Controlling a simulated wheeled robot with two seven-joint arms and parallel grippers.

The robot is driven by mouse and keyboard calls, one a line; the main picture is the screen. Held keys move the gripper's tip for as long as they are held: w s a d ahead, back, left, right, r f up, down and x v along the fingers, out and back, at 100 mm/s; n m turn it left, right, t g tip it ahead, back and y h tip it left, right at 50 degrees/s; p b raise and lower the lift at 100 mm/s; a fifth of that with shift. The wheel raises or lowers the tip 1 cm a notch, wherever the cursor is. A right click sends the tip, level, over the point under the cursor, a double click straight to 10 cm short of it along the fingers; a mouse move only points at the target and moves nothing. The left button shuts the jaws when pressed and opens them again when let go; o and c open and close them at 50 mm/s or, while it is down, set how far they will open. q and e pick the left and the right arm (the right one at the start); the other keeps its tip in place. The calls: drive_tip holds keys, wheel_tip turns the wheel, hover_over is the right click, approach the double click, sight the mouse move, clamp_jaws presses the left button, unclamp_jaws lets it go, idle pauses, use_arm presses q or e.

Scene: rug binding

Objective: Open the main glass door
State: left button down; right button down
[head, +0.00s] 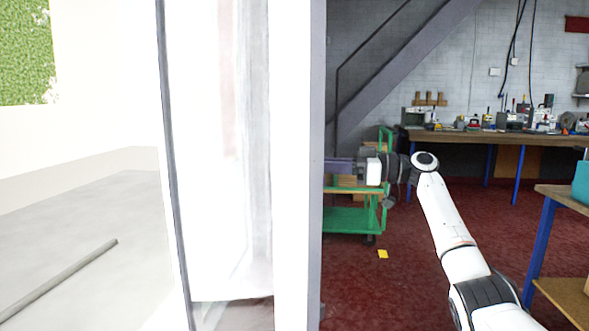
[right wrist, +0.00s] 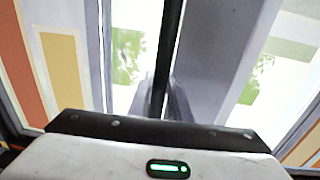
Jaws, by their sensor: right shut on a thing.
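The main glass door (head: 220,150) shows as a tall, bright panel with a dark edge at centre left in the head view. A pale upright frame (head: 297,160) stands on its right. My right gripper (head: 358,170) is just right of this frame, with its arm coming from the lower right. In the right wrist view, my right gripper (right wrist: 166,100) is shut on a dark upright bar (right wrist: 170,40), which looks like the door handle. The fingertips are partly hidden by the gripper body. My left gripper is not in view.
A green cart (head: 350,218) stands behind my right gripper. A wooden table (head: 565,195) is at the right edge. Red carpet (head: 420,260) is open between them. Pale floor lies left of the door.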

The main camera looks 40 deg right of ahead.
drive_tip(key=shift+w+d, duration=0.1)
drive_tip(key=shift+d, duration=0.2)
drive_tip(key=c, duration=1.6)
unclamp_jaws()
drive_tip(key=shift+w, duration=0.15)
drive_tip(key=shift+c, duration=0.2)
drive_tip(key=b+v, duration=0.1)
drive_tip(key=v, duration=0.9)
